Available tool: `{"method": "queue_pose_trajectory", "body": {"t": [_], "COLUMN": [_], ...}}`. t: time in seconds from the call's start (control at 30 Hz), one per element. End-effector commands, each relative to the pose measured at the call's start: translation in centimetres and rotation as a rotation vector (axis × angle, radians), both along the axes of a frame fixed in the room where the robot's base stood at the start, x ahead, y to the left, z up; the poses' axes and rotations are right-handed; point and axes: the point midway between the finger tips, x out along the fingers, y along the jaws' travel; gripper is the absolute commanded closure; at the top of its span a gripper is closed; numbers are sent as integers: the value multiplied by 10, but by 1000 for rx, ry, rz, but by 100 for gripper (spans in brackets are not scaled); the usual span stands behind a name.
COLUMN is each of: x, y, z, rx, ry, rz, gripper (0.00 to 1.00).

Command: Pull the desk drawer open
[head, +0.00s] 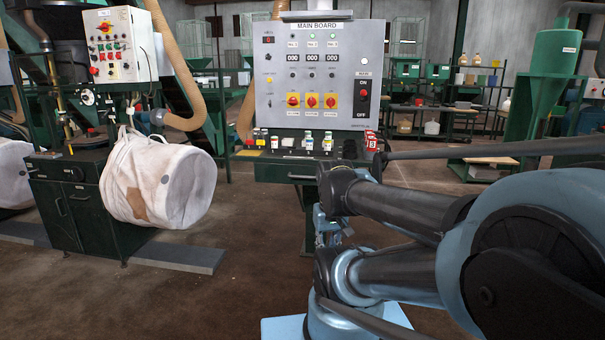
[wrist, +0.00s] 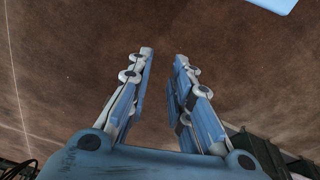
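The desk (head: 262,171) is dark green and stands below the grey main board in the head view. Its drawer (head: 284,177) shows a pale handle (head: 302,177) on the front face and looks shut. My arm covers the right part of the desk. My gripper (wrist: 163,55) is open and empty in the wrist view, with its two fingers apart over the brown floor. In the head view it is mostly hidden behind my arm links, low and in front of the desk, apart from the handle.
The main board (head: 320,75) rises behind several small bottles (head: 308,140) and red items (head: 371,140) on the desk. A white bulk bag (head: 160,180) hangs at the left beside a green machine cabinet (head: 75,210). The brown floor (head: 240,270) between them is clear.

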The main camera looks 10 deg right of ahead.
Motion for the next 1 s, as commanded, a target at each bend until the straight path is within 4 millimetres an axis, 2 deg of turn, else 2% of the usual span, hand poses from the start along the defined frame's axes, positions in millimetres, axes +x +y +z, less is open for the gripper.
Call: {"method": "queue_pose_trajectory", "body": {"t": [0.2, 0.27, 0.37, 0.43, 0.67, 0.8, 1.0], "x": [0, -7, 0, 12, 70, 112, 175], "y": [0, 0, 0, -1, -2, -2, -1], "z": [0, 6, 17, 30, 93, 128, 171], "rx": [0, -1, -8, -17, -65, -97, -140], "ry": [0, -10, -11, -10, -7, -3, 3], "rz": [0, 5, 34, 70, 269, 401, 590], "gripper": [80, 80, 80, 80, 80, 80, 80]}}
